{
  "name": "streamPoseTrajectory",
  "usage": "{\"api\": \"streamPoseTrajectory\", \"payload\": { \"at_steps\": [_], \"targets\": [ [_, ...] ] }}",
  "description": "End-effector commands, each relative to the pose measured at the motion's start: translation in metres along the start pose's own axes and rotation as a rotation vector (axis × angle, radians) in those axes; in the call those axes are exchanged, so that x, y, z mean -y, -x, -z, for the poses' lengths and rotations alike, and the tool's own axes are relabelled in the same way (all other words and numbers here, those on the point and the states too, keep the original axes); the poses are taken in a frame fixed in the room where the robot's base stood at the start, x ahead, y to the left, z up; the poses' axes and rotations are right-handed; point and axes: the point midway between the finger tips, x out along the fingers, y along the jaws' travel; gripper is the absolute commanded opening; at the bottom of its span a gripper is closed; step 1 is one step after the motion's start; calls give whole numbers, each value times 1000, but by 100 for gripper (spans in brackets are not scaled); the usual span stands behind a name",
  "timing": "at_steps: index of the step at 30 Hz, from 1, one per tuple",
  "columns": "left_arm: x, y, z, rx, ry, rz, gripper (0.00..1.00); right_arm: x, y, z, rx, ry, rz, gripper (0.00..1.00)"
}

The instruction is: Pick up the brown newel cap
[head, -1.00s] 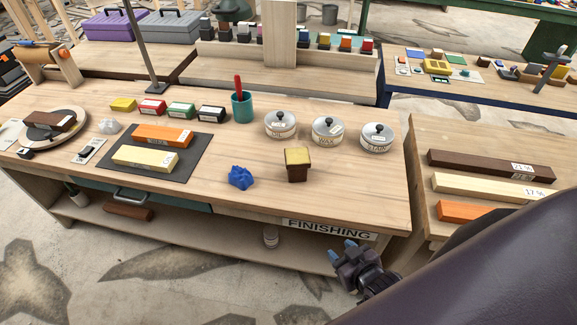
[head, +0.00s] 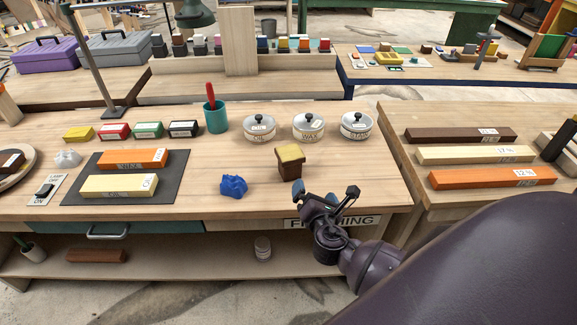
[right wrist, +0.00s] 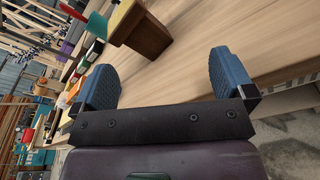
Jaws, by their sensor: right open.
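The brown newel cap (head: 290,166) stands on the finishing bench, a dark brown block with a yellowish top. My left gripper is in neither view.
A crumpled blue cloth (head: 233,186) lies left of the cap. Three lidded tins (head: 308,127) stand behind it, with a teal cup (head: 215,117) to their left. A side bench (head: 400,180) at right holds three wood strips. The bench around the cap is clear.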

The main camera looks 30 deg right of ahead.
Motion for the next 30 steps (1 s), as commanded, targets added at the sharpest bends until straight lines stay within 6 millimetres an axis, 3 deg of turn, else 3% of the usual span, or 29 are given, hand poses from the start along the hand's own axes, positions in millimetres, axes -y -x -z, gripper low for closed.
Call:
{"api": "streamPoseTrajectory", "payload": {
  "at_steps": [6,10,21,30],
  "targets": [
    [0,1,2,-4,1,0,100,-18,-27,5,50,394,-167,100],
    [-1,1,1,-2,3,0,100,-24,-36,9,72,548,-225,100],
    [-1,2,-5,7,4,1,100,-37,-80,10,78,597,-245,100],
    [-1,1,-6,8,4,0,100,-41,-100,8,78,595,-243,100]
  ]
}}
